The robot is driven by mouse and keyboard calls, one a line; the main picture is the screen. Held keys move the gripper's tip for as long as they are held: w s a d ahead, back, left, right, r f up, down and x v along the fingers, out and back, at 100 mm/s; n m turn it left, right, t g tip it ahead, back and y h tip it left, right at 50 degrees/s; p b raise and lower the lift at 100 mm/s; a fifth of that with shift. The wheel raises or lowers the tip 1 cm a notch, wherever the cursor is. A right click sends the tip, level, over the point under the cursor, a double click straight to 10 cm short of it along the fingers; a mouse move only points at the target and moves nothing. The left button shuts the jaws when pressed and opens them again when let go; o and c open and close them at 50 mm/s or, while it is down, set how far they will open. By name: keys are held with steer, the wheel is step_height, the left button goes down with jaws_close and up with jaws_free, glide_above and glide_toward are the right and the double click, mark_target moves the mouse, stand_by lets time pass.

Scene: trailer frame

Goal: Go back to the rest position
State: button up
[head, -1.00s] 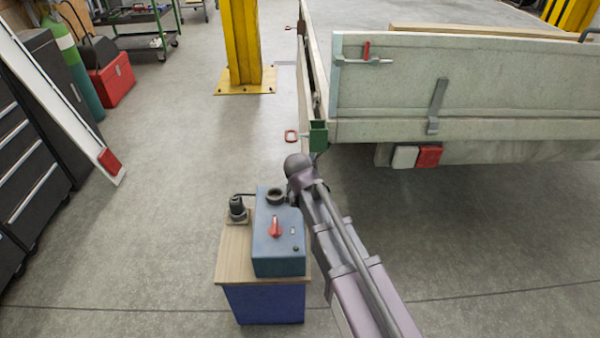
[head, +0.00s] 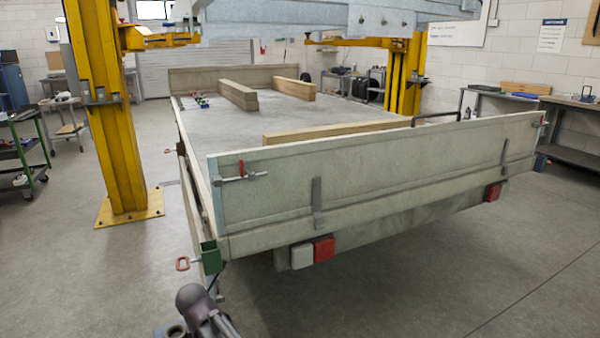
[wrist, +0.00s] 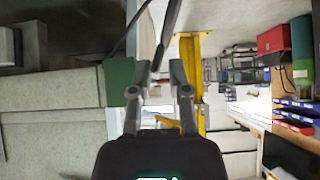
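My gripper (wrist: 163,68) shows in the wrist view with its two fingers apart and a clear gap between them. I see nothing held; a dark bar (wrist: 170,32) shows beyond the fingertips, and I cannot tell how far off it is. A green bracket (wrist: 118,85) shows just left of the fingers. In the head view, part of my arm shows at the bottom, near the trailer's left rear corner, and my fingers cannot be made out. The green bracket (head: 211,257) sits at that corner of the trailer (head: 380,190).
A yellow lift post (head: 100,110) stands left of the trailer on a yellow base plate. Wooden beams (head: 238,94) lie on the trailer bed. A green-framed cart (head: 25,165) stands at far left. The floor (head: 80,270) at front left is clear.

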steer(key=shift+r+p, duration=1.75)
steer(key=shift+r, duration=0.25)
steer(key=w+d+f+m+g+h, duration=0.1)
steer(key=d+f+g+h, duration=0.1)
steer(key=d, duration=1.2)
steer(key=w+d+f+m+g+h, duration=0.1)
steer(key=d+m+h, duration=0.1)
steer(key=d, duration=1.1)
steer(key=s+d+f+m+g, duration=0.15)
steer(key=s+d, duration=0.25)
steer(key=d, duration=0.4)
steer(key=s+d+g, duration=0.2)
steer(key=s+d, duration=0.2)
steer(key=d, duration=0.4)
steer(key=s+d+m+g, duration=0.1)
steer(key=s+d, duration=0.2)
steer(key=d, duration=0.4)
step_height(320, 180, up, 27)
steer(key=p, duration=2.7)
steer(key=shift+d+f+p, duration=0.15)
steer(key=shift+p, duration=0.2)
steer(key=shift+s, duration=0.1)
